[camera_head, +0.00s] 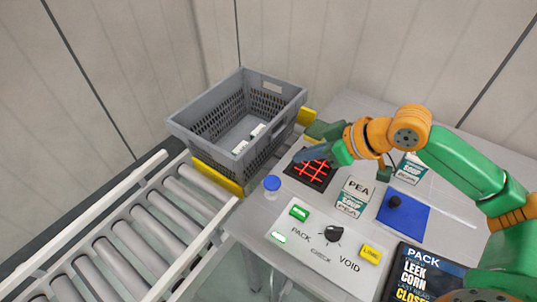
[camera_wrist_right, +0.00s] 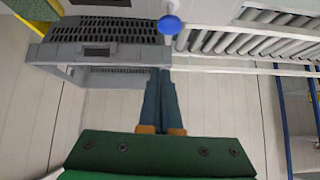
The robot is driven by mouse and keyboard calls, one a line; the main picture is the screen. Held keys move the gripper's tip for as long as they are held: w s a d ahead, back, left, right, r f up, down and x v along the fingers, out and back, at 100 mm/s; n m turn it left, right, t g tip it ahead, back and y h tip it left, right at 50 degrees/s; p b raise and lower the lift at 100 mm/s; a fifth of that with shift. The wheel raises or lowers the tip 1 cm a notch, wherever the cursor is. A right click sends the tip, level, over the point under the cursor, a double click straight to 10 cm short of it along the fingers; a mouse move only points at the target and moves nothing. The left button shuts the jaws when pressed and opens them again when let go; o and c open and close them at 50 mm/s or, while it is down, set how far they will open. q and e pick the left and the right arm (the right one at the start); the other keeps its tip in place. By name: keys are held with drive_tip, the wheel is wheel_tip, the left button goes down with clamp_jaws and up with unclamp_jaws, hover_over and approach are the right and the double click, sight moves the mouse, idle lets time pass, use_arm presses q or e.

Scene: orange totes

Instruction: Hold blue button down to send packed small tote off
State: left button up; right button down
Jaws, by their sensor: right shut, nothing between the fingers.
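The blue button (camera_head: 272,183) is a round blue cap on a pale stem, at the table's left edge beside the conveyor. It also shows at the top of the right wrist view (camera_wrist_right: 169,24). The small grey tote (camera_head: 184,129) stands past the conveyor's far end, with white items (camera_head: 248,138) inside; it also shows in the wrist view (camera_wrist_right: 55,52). My right gripper (camera_head: 299,156) is shut and empty, its fingertips above and to the right of the button in the head view. In the wrist view its fingers (camera_wrist_right: 160,72) point toward the button, apart from it. My left gripper is out of view.
A roller conveyor (camera_head: 130,235) runs at the left, with a yellow bar (camera_head: 217,178) by the tote. The table holds a red grid on a black tile (camera_head: 311,174), soup labels (camera_head: 352,196), a blue mat (camera_head: 410,220), a PACK/CHECK/VOID panel (camera_head: 300,257) and a dark sign (camera_head: 425,275).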

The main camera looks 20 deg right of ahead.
drive_tip(key=p, duration=0.2)
hover_over(268, 179)
drive_tip(key=s+d, duration=0.2)
wheel_tip(268, 179, down, 6)
drive_tip(key=shift+s+a+f, duration=0.1)
drive_tip(key=shift+s+a, duration=0.05)
wheel_tip(268, 179, down, 3)
drive_tip(key=shift+s+r, duration=0.1)
drive_tip(key=shift+r, duration=0.05)
drive_tip(key=shift+f, duration=0.7)
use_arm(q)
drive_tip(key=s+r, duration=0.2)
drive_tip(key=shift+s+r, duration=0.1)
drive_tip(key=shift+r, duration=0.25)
